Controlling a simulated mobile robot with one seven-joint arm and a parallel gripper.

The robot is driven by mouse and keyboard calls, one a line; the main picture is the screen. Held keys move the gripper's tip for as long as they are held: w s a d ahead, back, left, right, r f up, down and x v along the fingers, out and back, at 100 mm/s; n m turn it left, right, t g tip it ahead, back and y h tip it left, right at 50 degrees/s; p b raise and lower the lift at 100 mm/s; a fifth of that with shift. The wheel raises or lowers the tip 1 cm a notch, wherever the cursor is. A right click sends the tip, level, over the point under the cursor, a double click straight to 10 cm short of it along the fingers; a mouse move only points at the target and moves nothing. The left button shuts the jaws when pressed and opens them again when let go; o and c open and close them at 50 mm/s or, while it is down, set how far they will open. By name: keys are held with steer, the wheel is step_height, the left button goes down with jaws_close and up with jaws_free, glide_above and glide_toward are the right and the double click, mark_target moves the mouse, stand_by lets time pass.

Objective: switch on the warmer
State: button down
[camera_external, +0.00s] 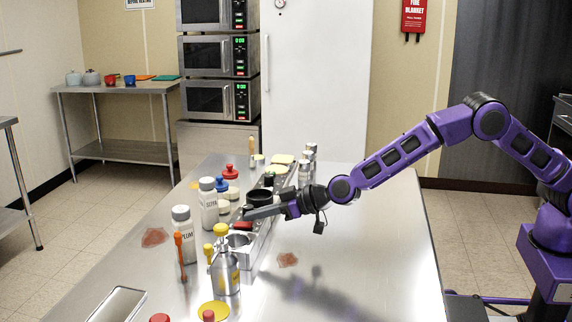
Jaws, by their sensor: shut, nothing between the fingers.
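A long metal unit (262,238) with round wells, which looks like the warmer, runs along the middle of the steel table (345,240). A black pot or insert (259,195) sits in it, and an open metal well (238,240) is nearer the camera. A small red part (243,226) shows just below my gripper; I cannot tell whether it is a switch. My gripper (247,213) is shut and empty, reaching in from the right, over or beside the unit. The picture does not show whether it touches anything. No lit lamp on the unit is clear to see.
White bottles (208,205), (184,240) and an orange-handled tool (180,258) stand left of the unit. A yellow-topped metal dispenser (225,272) stands in front. Shakers (306,172) stand at the back. A tray (118,304) lies front left. The table's right side is mostly clear.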

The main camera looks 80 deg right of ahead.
steer(key=shift+f, duration=0.25)
steer(key=shift+s+f+b, duration=0.25)
steer(key=shift+f+b, duration=0.35)
steer(key=shift+f, duration=0.05)
steer(key=shift+r+p, duration=0.15)
steer(key=shift+p, duration=0.15)
steer(key=shift+r+p, duration=0.5)
steer(key=shift+r, duration=0.25)
steer(key=shift+r, duration=0.1)
